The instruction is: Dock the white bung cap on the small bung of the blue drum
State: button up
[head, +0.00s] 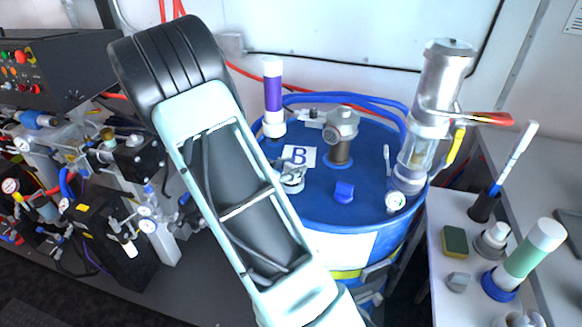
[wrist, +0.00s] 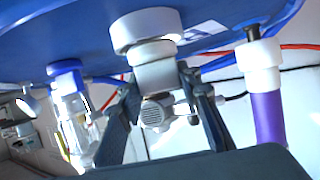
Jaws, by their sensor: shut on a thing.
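The blue drum (head: 372,200) stands right of my arm in the head view, and its blue top (wrist: 60,32) fills the top of the inverted wrist view. My gripper (wrist: 158,76) is shut on the white bung cap (wrist: 154,74) between its two dark fingers. In the head view, a white and grey piece (head: 292,182) shows at the cap's place beside the B label, partly behind my arm. A wider white round part (wrist: 146,28) lies in line with the cap against the drum top. I cannot tell whether they touch.
A purple-banded cylinder (head: 272,92), a grey fitting (head: 340,125) and a clear sight tube with a metal top (head: 445,75) stand on the drum. A side table (head: 447,270) at right holds several items. Valves and gauges crowd the left.

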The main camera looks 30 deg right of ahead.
jog(key=shift+f+b, duration=0.4)
jog(key=shift+f, duration=0.2)
jog(key=o, duration=0.9)
jog(key=shift+c, duration=0.2)
jog(key=shift+p+v, duration=2.6)
jog(key=shift+v, duration=1.6)
jog(key=p+v, duration=0.1)
jog(key=v, duration=0.1)
jog(key=shift+s+a+r, duration=0.15)
jog(key=shift+a+r, duration=0.05)
jog(key=shift+a, duration=0.05)
